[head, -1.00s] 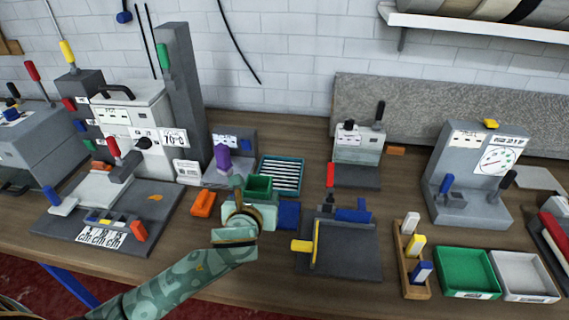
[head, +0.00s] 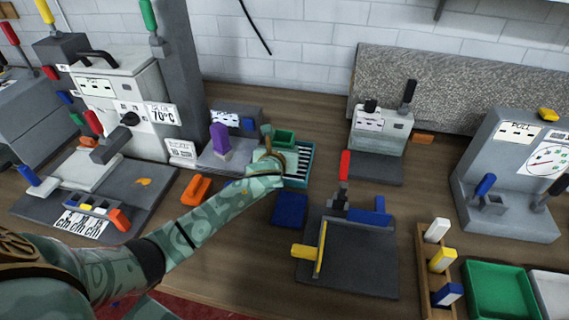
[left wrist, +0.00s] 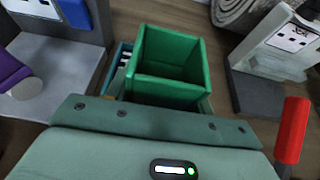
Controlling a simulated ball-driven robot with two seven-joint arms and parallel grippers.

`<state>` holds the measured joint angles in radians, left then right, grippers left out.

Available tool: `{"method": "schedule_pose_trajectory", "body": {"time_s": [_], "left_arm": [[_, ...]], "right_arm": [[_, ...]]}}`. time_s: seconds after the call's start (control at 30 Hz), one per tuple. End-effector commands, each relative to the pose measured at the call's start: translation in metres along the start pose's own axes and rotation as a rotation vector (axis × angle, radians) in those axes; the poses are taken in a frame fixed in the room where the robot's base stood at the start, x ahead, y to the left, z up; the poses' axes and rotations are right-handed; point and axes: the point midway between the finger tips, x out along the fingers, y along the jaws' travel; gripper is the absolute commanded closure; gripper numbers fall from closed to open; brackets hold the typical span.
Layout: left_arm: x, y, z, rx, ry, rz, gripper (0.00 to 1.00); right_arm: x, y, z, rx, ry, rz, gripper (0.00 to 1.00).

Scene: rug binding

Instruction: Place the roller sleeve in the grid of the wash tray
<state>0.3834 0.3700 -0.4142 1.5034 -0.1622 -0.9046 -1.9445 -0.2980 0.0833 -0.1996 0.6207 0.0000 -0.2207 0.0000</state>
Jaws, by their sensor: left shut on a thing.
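The roller sleeve is a green, square, hollow piece with an open top (head: 285,137). My left gripper (head: 276,156) is shut on it and holds it upright. In the left wrist view the sleeve (left wrist: 170,88) stands just beyond the gripper body, and its open inside faces the camera. The wash tray (head: 305,170) is a teal tray with a white striped grid. The sleeve and gripper cover its left part in the head view; only a corner (left wrist: 122,57) shows behind the sleeve in the left wrist view. The gap between sleeve and grid cannot be judged. My right gripper is not in view.
A purple-handled grey device (head: 220,145) stands left of the tray. A blue block (head: 290,209) lies in front, beside a dark plate with a red-handled lever (head: 345,167). A grey-white machine (head: 380,135) stands to the right. Bare table separates it from the tray.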

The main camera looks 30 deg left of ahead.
Motion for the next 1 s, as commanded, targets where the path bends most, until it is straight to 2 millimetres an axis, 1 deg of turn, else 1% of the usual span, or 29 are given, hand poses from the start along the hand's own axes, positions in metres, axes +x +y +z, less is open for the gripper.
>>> {"method": "schedule_pose_trajectory", "body": {"time_s": [0.03,0.17,0.23,0.33,0.4,0.63,0.77,0.8,0.83,0.87,1.0], "left_arm": [[0.007,0.000,-0.004,-0.001,-0.001,-0.001,0.77],[0.014,0.001,-0.007,-0.001,-0.002,-0.001,0.77],[0.021,0.002,-0.011,0.000,-0.002,0.000,0.77],[0.027,0.001,-0.030,-0.001,0.003,-0.002,0.77],[0.030,0.001,-0.038,-0.001,0.002,-0.002,0.77],[0.029,0.001,-0.036,0.000,-0.002,-0.003,0.77],[0.030,0.001,-0.039,0.000,-0.002,-0.002,0.77],[0.030,0.001,-0.039,0.001,-0.001,-0.002,0.39],[0.030,0.001,-0.039,0.000,-0.001,-0.002,0.31],[0.030,0.001,-0.039,0.000,-0.001,-0.002,0.26],[0.030,0.001,-0.039,0.000,-0.001,-0.002,0.26]], "right_arm": [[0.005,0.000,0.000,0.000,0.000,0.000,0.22],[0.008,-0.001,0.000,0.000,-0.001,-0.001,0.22],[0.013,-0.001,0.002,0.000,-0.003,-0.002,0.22],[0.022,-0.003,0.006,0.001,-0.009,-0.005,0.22],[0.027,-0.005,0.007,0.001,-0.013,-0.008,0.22],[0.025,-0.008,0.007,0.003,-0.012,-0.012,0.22],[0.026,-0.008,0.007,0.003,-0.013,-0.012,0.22],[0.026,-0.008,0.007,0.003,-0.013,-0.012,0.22],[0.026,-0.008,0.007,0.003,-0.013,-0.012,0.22],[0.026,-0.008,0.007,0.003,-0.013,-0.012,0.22],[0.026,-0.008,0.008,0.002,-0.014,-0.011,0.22]]}}
